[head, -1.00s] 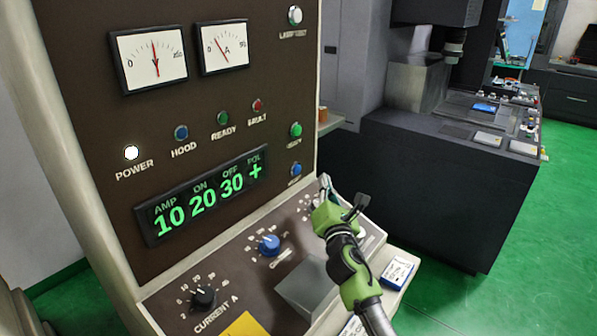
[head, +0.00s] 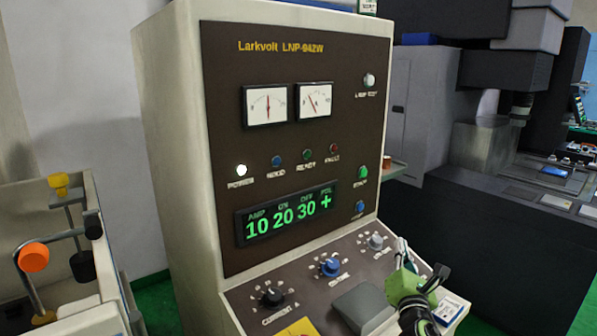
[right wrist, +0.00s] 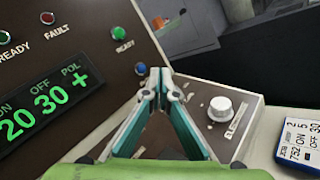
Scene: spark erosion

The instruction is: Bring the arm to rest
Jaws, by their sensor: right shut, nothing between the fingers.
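My right gripper (head: 422,262) is at the right end of the sloped knob panel in the head view, beside the grey knob (head: 376,241). In the right wrist view its two fingers come together at the tips (right wrist: 160,78), with nothing between them. The pale knob (right wrist: 220,108) stands to the right of the fingers there, apart from them in the picture. The control cabinet (head: 175,130) is upright, with its display (head: 285,215) reading 10, 20, 30 and +. A blue knob (head: 330,266) and a black knob (head: 272,296) are further left. My left gripper is out of view.
A grey block (head: 362,305) sits on the panel's lower part, close to my right arm. A small white and blue card (head: 449,310) lies at the panel's right. A dark machine (head: 490,225) stands behind on the right. A bench with an orange knob (head: 33,257) is at left.

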